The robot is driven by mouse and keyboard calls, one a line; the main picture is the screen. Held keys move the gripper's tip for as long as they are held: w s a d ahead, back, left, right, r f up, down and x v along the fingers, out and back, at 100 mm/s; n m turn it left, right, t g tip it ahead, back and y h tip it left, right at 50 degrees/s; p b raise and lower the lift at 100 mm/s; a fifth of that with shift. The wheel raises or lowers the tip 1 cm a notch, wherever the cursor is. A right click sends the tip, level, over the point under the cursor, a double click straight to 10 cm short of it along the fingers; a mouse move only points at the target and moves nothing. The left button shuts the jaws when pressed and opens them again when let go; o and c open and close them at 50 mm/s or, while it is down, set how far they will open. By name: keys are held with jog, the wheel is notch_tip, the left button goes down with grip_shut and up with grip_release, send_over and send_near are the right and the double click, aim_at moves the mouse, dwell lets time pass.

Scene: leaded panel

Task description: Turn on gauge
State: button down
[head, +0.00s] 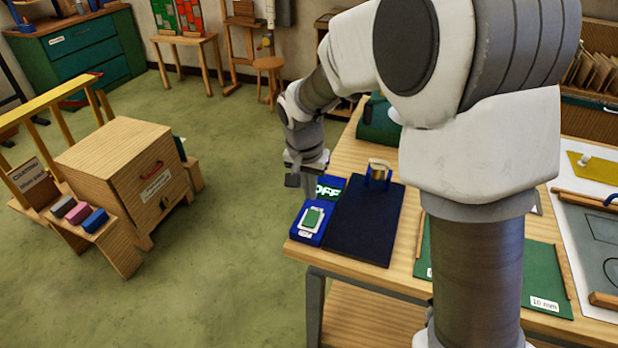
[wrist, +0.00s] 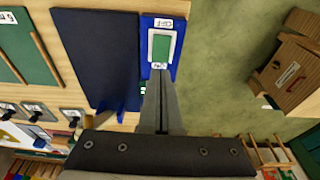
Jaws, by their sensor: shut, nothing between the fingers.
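The gauge stands at the near left corner of the wooden table. It has a dark navy plate (head: 365,222), a small display (head: 329,188) reading OFF, and a blue switch box (head: 309,223) with a green rocker (head: 313,217) in a pale frame. In the wrist view the green rocker (wrist: 160,46) has small white labels at both ends. My gripper (head: 306,181) is shut and empty, above the display end of the switch box. In the wrist view my fingertips (wrist: 160,74) appear close to the rocker's near end; I cannot tell whether they touch. The fingers hide part of the display.
A brass piece in a blue holder (head: 378,174) stands at the plate's far end. Green mats (head: 545,280) lie to the right. A wooden cabinet (head: 125,170) stands on the floor to the left, beyond free green floor. My arm covers much of the table.

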aim_at(311, 220)
jog(key=f, duration=0.2)
jog(key=w+f, duration=0.1)
jog(key=f, duration=0.4)
jog(key=shift+w+d+f, duration=0.1)
jog(key=shift+w+d, duration=0.05)
jog(key=shift+d, duration=0.1)
jog(key=shift+w+d+f+g+p, duration=0.15)
jog(key=shift+g+p, duration=0.15)
jog(key=shift+p, duration=0.3)
jog(key=shift+f, duration=0.15)
jog(key=shift+s, duration=0.2)
jog(key=shift+s+a+b, duration=0.35)
jog(key=shift+s+b, duration=0.1)
jog(key=shift+s, duration=0.3)
